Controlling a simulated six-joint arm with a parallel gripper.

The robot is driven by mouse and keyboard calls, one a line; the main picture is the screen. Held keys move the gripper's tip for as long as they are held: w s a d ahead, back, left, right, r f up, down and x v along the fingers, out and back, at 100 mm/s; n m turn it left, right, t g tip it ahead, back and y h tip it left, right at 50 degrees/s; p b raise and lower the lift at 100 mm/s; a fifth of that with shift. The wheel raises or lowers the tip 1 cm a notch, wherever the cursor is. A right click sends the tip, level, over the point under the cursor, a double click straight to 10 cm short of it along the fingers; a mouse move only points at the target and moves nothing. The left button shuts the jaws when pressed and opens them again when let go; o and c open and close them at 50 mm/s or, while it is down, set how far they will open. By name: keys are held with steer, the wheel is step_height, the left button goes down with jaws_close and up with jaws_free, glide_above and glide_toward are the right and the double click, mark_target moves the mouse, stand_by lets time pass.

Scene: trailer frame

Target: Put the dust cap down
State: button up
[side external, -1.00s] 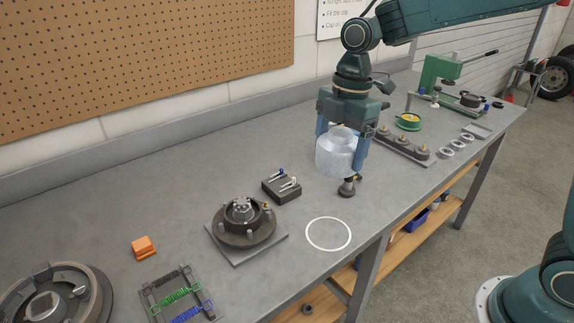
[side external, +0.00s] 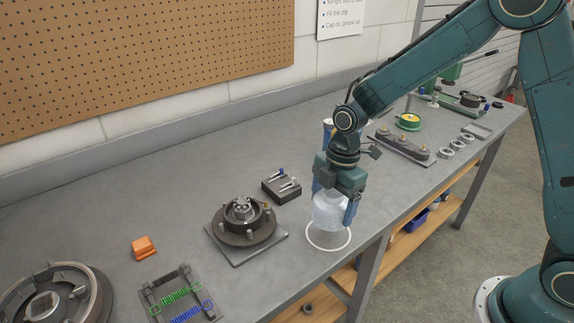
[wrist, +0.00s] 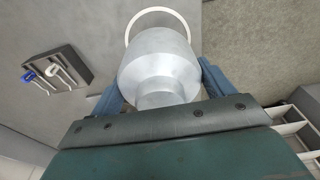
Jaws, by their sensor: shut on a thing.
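The dust cap (side external: 330,212) is a pale silver, stepped round cup. My gripper (side external: 333,203) is shut on it, with a blue finger on each side. In the side view the cap is just above or at the far part of a white ring (side external: 312,243) marked on the bench; whether it touches the bench I cannot tell. In the wrist view the cap (wrist: 160,65) is between the blue fingers (wrist: 160,88), and the white ring (wrist: 165,10) shows partly beyond it, the rest hidden by the cap.
The hub on its plate (side external: 243,220) stands left of the ring. A dark block with pins (side external: 281,190) lies behind. The bench's front edge (side external: 345,258) is close to the ring. A spring rack (side external: 178,295) and orange block (side external: 143,248) are further left.

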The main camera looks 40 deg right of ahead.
steer(key=shift+f, duration=0.5)
steer(key=shift+f, duration=2.15)
steer(key=shift+f, duration=0.1)
steer(key=o, duration=0.9)
steer(key=shift+o, duration=0.2)
steer(key=r, duration=0.4)
steer(key=d+r, duration=0.1)
steer(key=r, duration=0.7)
steer(key=shift+d, duration=0.25)
steer(key=shift+r, duration=0.1)
